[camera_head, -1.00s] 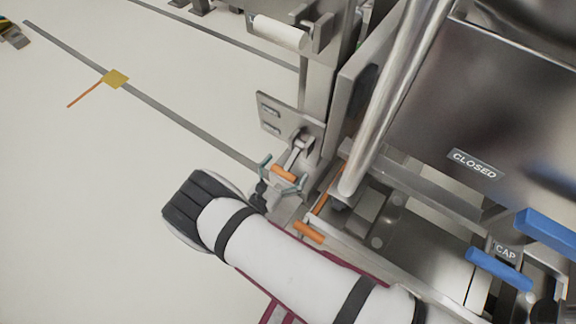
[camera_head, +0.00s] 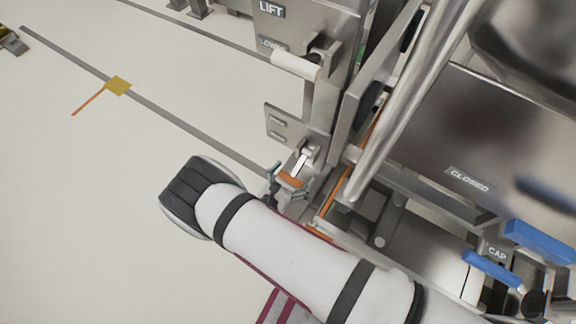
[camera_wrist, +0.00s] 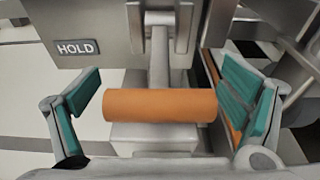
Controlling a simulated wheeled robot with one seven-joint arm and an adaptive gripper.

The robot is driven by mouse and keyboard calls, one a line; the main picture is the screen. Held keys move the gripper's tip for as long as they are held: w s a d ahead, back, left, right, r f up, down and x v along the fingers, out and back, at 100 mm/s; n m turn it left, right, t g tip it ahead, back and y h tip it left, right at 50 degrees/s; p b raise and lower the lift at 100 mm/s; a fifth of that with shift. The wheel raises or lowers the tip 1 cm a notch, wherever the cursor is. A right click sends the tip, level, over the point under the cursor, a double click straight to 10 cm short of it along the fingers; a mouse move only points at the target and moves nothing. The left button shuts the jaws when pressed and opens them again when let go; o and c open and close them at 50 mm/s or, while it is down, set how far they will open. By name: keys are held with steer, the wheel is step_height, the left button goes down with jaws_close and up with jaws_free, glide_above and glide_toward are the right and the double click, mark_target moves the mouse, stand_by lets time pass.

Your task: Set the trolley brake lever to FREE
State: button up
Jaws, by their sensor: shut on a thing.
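The trolley brake lever has an orange cross handle (camera_head: 290,180), and it fills the middle of the wrist view (camera_wrist: 160,105). Its grey shank rises from the handle to a bracket on a metal plate (camera_head: 285,125). In the wrist view a HOLD label (camera_wrist: 76,48) is on the plate, left of the shank. The plate's labels are too small to read in the head view, and I see no FREE label. Exact pad contact is hard to see.
A steel column with a LIFT label (camera_head: 271,10) and a white handle (camera_head: 296,65) stands above the lever. To the right are a slanted steel tube (camera_head: 400,115), a CLOSED panel (camera_head: 468,180) and blue handles (camera_head: 492,268). Open floor (camera_head: 110,200) lies left.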

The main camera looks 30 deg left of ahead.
mark_target(300, 164)
step_height(300, 164, up, 4)
steer(key=g+p, duration=0.2)
steer(key=p, duration=0.1)
steer(key=g+p, duration=0.1)
steer(key=p, duration=0.2)
steer(key=shift+f+g+p, duration=0.2)
steer(key=shift+g+p, duration=0.1)
steer(key=shift+g, duration=0.1)
steer(key=r+g+p, duration=0.1)
steer(key=g+p, duration=0.2)
steer(key=shift+w+r, duration=0.3)
steer(key=shift+r, duration=0.05)
steer(key=shift+w+r, duration=0.2)
steer(key=shift+r, duration=0.05)
steer(key=shift+w+r, duration=0.1)
steer(key=shift+w, duration=0.05)
steer(key=o, duration=1.4)
